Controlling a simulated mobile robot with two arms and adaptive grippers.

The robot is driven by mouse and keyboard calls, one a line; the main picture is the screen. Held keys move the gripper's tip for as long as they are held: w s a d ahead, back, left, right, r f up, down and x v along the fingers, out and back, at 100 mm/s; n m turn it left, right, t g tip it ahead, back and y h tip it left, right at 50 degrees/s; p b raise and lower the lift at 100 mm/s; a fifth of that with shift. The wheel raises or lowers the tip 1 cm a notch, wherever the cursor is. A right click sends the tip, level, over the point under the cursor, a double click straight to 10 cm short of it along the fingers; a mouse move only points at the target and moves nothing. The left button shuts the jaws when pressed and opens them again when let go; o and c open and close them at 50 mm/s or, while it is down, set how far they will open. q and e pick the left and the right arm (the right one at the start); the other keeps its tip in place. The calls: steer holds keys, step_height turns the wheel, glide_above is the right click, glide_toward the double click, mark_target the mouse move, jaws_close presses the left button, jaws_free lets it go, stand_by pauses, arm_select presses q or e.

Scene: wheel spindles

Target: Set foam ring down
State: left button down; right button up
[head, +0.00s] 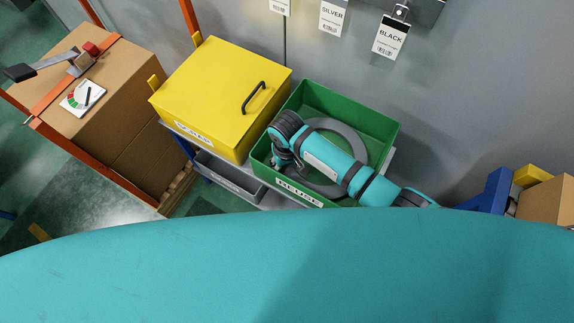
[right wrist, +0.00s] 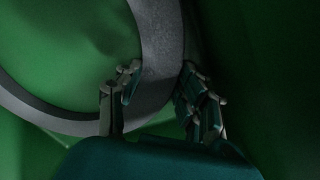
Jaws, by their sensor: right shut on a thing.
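The grey foam ring (head: 350,137) is inside the green bin (head: 378,119), partly hidden under my right arm. My right gripper (head: 290,163) reaches down into the bin at the ring's left side. In the right wrist view the two fingers (right wrist: 157,88) stand on either side of the ring's band (right wrist: 157,45), shut on it. Green bin surfaces surround the ring there. I cannot tell whether the ring touches the bin floor. My left gripper is not in view.
A yellow lidded box (head: 210,90) with a black handle stands left of the green bin. A grey tray (head: 228,176) is below it. A cardboard box (head: 110,110) stands farther left. Hanging tags (head: 390,38) are on the wall behind.

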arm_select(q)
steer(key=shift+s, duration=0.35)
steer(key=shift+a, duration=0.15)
arm_select(e)
steer(key=o, duration=1)
steer(key=shift+c, duration=0.2)
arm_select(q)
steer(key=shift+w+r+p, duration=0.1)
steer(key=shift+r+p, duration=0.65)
arm_select(e)
step_height(320, 180, up, 12)
